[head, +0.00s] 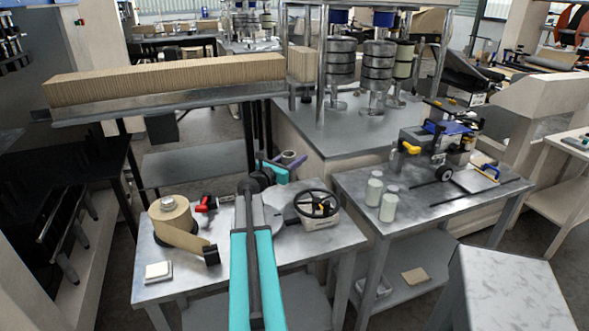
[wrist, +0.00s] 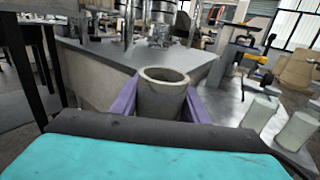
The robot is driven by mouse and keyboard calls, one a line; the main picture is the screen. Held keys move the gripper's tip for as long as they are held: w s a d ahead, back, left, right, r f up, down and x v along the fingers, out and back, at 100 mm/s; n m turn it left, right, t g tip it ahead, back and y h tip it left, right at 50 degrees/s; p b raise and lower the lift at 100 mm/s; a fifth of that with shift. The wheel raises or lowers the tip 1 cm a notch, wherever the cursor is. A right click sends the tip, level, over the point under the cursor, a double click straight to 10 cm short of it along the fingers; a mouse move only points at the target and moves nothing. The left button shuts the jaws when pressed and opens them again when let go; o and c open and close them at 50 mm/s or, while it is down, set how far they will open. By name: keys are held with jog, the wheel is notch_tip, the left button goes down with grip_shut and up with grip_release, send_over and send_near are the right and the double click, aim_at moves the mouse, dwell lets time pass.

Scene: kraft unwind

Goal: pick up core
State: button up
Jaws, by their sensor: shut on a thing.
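The core (wrist: 163,95) is a short grey-beige hollow tube, seen in the wrist view standing roughly upright with its open top end facing up. It also shows small in the head view (head: 288,157), at the end of my arm. My gripper (wrist: 162,104) has purple fingers on both sides of the core and is shut on it. In the head view my gripper (head: 282,168) is beyond the back edge of the near metal table (head: 195,284). The core's lower part is hidden by my wrist.
The near table holds a brown paper roll (head: 172,222), a white block (head: 158,271), a red-handled tool (head: 206,204) and a black handwheel (head: 316,204). A right table (head: 345,184) bears two pale jars (head: 381,195) and a blue machine (head: 440,135). A raised shelf (head: 170,103) spans the left.

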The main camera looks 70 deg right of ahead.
jog(key=b+v, duration=0.4)
jog(key=v, duration=1.4)
